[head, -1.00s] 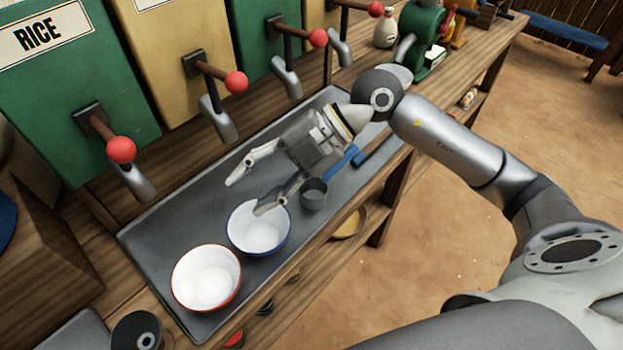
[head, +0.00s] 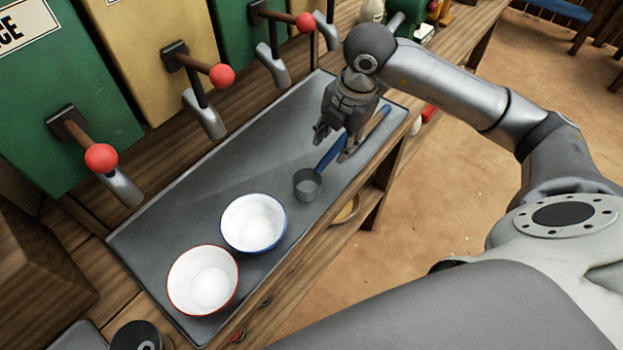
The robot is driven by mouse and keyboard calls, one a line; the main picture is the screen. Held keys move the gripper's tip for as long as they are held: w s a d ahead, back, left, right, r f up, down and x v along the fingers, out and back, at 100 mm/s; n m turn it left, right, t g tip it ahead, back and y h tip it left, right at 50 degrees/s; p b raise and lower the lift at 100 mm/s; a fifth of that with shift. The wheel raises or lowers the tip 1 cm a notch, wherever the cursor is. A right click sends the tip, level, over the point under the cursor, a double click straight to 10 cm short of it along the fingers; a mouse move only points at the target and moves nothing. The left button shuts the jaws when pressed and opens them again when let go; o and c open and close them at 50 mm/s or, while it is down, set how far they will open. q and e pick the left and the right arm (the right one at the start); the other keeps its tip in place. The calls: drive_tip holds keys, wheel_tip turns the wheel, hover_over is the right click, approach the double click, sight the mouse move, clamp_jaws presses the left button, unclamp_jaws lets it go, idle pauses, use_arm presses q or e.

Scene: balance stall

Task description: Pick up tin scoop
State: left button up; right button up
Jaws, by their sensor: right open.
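The tin scoop (head: 307,185) lies on the grey tray (head: 175,215), with its round grey cup towards the bowls and its blue handle running up and to the right. My right gripper (head: 332,146) is open and points down over the blue handle, one finger on each side of it in the picture. I cannot tell how high the fingertips are above the tray. The gripper partly hides the middle of the handle; the handle's far end shows beyond it. My left gripper is not in view.
A blue-rimmed white bowl (head: 254,222) and a red-rimmed white bowl (head: 203,280) stand on the tray, left of and below the scoop. Dispensers with red-knobbed levers (head: 222,76) line the back. The tray between gripper and dispensers is clear.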

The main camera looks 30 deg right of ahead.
sight(332, 152)
drive_tip(key=f, duration=0.3)
drive_tip(key=shift+w+a+f+p, duration=0.1)
drive_tip(key=shift+a+f+p, duration=0.2)
drive_tip(key=shift+f, duration=0.1)
drive_tip(key=shift+w+f, duration=0.15)
drive_tip(key=shift+f, duration=0.45)
clamp_jaws()
